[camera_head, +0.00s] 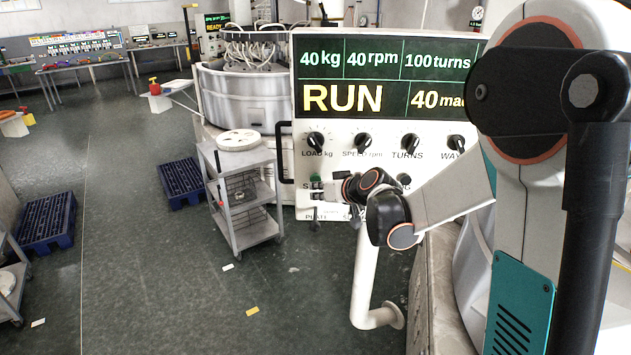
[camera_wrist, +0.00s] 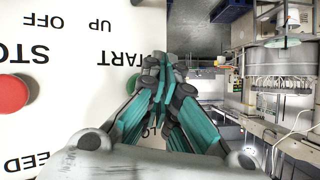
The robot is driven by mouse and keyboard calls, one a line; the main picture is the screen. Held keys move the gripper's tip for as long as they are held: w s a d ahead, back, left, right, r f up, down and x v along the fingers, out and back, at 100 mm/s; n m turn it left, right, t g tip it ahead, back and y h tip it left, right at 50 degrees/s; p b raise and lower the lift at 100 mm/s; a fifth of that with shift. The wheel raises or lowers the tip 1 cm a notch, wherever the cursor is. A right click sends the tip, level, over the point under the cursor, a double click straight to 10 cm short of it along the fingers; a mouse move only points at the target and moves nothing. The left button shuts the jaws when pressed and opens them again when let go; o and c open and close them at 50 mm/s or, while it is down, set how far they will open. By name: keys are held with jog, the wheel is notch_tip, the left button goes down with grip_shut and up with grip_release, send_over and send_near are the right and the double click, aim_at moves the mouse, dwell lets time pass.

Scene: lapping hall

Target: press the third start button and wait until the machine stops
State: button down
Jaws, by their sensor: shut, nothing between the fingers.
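A green start button (camera_head: 316,182) shows low on the left of the panel, partly covered by my gripper (camera_head: 336,190). In the wrist view the panel appears upside down, with a START label (camera_wrist: 118,58) and a red stop button (camera_wrist: 12,92). My gripper (camera_wrist: 163,80) is shut and empty, its fingertips beside the START label.
A grey trolley (camera_head: 240,205) with a white round plate stands left of the panel. Blue pallets (camera_head: 182,183) lie on the floor farther left. Another machine's display (camera_head: 216,24) reads READY at the back. Open floor lies at the left middle, with small cards scattered on it.

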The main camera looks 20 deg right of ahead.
jog(key=s, duration=0.1)
jog(key=s+a, duration=0.1)
jog(key=s, duration=0.3)
jog(key=shift+a, duration=0.25)
dwell(1.0)
jog(key=s+f+g+h+b, duration=0.1)
jog(key=s+f+b, duration=0.3)
jog(key=s, duration=0.6)
jog(key=s+f+m+g+h+b, duration=0.1)
jog(key=s+f+b, duration=0.3)
jog(key=s, duration=0.7)
jog(key=s+f+g+h+b, duration=0.2)
jog(key=s+f+b, duration=0.2)
jog(key=s+b, duration=0.4)
jog(key=shift+s+f+g, duration=0.3)
jog(key=shift+s, duration=0.85)
dwell(2.2)
